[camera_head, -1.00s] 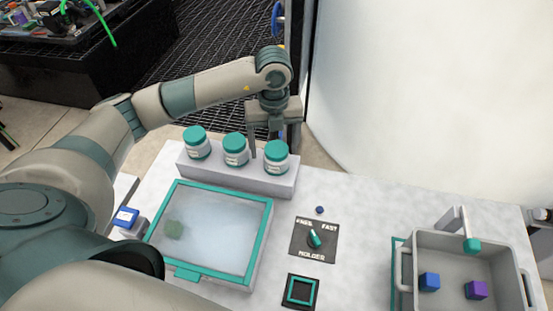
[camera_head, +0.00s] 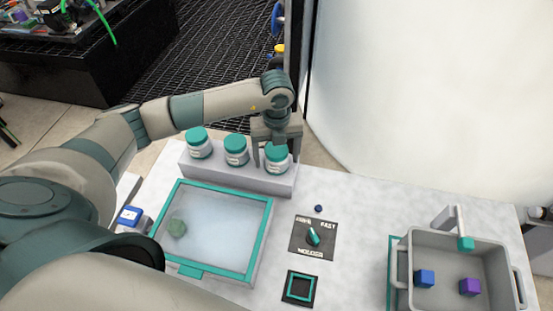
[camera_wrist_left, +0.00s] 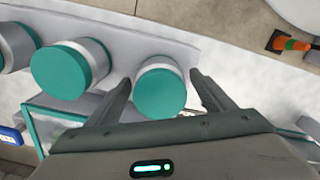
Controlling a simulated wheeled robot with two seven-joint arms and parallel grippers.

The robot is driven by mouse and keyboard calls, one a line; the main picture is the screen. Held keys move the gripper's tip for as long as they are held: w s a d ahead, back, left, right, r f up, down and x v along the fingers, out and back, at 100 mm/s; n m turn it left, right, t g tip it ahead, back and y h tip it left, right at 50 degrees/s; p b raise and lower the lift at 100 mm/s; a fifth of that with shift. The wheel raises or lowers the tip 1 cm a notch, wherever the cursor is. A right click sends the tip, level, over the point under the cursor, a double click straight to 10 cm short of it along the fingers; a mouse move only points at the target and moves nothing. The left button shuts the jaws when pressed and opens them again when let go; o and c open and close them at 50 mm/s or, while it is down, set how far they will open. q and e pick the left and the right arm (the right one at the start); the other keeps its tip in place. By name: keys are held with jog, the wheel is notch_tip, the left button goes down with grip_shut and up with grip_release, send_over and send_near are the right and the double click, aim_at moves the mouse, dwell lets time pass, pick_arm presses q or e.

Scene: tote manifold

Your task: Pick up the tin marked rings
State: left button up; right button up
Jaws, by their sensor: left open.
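Three white tins with teal lids stand in a row on a grey raised block (camera_head: 240,178): the left tin (camera_head: 199,144), the middle tin (camera_head: 236,150) and the right tin (camera_head: 277,159). Their label writing is too small to read, so I cannot tell which is marked rings. My left gripper (camera_head: 275,155) is open at the right tin, pointing down from above. In the left wrist view the right tin (camera_wrist_left: 160,88) sits between the two open fingers, with the middle tin (camera_wrist_left: 70,70) to its left. My right gripper is not in view.
A teal-framed glass-topped box (camera_head: 222,230) lies in front of the block. A dial panel (camera_head: 312,237) and a teal square pad (camera_head: 300,288) are right of it.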

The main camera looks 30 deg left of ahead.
aim_at(277, 149)
pick_arm(q)
jog(key=c, duration=1.2)
jog(key=shift+r, duration=0.15)
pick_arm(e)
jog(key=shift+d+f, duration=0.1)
pick_arm(q)
jog(key=shift+r+b, duration=0.45)
jog(key=shift+r, duration=0.1)
notch_tip(277, 149, up, 2)
jog(key=shift+r+b, duration=0.15)
jog(key=shift+b, duration=0.45)
jog(key=shift+s+d+r+b, duration=0.45)
jog(key=shift+s+d+r, duration=0.8)
jog(key=shift+d, duration=0.3)
jog(key=shift+s+d+r+b, duration=0.4)
jog(key=shift+s+d+r, duration=0.8)
jog(key=shift+d, duration=0.3)
jog(key=shift+s+d+r+b, duration=0.45)
jog(key=shift+s+d+r, duration=0.75)
jog(key=shift+d, duration=0.35)
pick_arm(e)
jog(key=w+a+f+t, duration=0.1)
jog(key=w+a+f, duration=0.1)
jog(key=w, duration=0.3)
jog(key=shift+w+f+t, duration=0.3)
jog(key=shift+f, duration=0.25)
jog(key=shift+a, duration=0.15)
